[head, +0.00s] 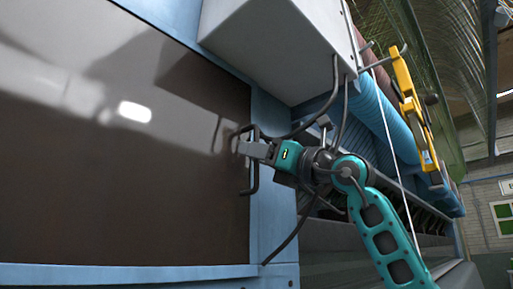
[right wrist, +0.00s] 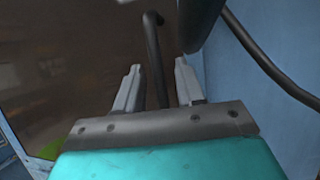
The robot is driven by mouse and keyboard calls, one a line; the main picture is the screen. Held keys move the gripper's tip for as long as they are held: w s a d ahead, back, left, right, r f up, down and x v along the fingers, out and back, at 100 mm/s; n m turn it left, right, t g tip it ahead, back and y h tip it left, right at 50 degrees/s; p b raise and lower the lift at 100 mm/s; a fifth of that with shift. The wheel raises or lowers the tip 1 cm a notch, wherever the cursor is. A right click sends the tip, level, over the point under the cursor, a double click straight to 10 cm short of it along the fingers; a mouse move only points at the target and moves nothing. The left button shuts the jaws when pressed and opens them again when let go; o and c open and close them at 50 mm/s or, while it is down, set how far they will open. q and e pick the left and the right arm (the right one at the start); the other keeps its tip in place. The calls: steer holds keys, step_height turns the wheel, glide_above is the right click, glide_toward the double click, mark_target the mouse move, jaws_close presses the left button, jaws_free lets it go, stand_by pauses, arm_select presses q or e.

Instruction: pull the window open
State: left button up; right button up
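The window (head: 120,190) is a large dark, glossy pane in a light blue frame, filling the left of the head view. It looks shut against its frame. A dark bar handle (head: 251,187) stands upright near its right edge. My right gripper (head: 243,148) is at the handle's middle, reaching in from the right. In the right wrist view, its two grey fingers (right wrist: 158,85) are apart, with the handle bar (right wrist: 154,55) between them. My left gripper is not in view.
A grey box (head: 275,45) juts out above the handle, with black cables (head: 325,105) hanging from it close to my right gripper. A blue roller (head: 385,120) and a yellow bracket (head: 410,100) stand at the right. The space before the pane is clear.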

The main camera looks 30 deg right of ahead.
steer(key=shift+w, duration=0.1)
steer(key=shift+c, duration=0.2)
jaws_close()
stand_by(0.5)
